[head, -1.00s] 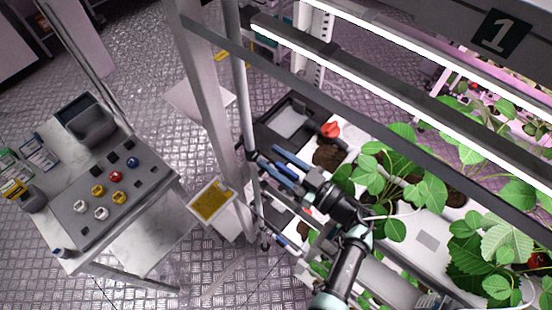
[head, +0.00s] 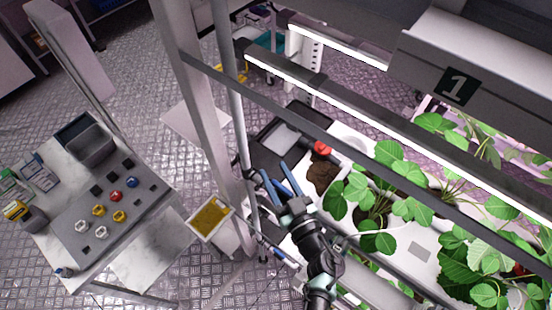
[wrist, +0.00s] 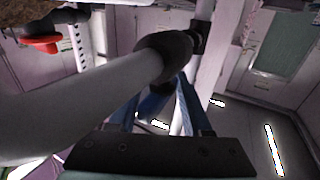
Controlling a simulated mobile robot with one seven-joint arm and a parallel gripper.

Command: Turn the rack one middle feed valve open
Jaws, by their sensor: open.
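Rack one (head: 345,83), with a "1" plate (head: 459,86), fills the right of the head view. My gripper (head: 275,169) is at the rack's left end, its two blue fingers apart and pointing at the upright pipe. In the wrist view my gripper (wrist: 161,84) is open, with its fingertips close under a dark fitting (wrist: 165,55) on a pale pipe. A small blue part (wrist: 153,104), perhaps the valve lever, shows between the fingers; contact cannot be told. Which valve is the middle one, and its setting, are unclear.
A frame post (head: 200,110) and a rail stand close to my arm. Strawberry plants (head: 385,180) and a red object (head: 322,147) are right of the gripper. A table (head: 100,265) with coloured knobs stands farther left.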

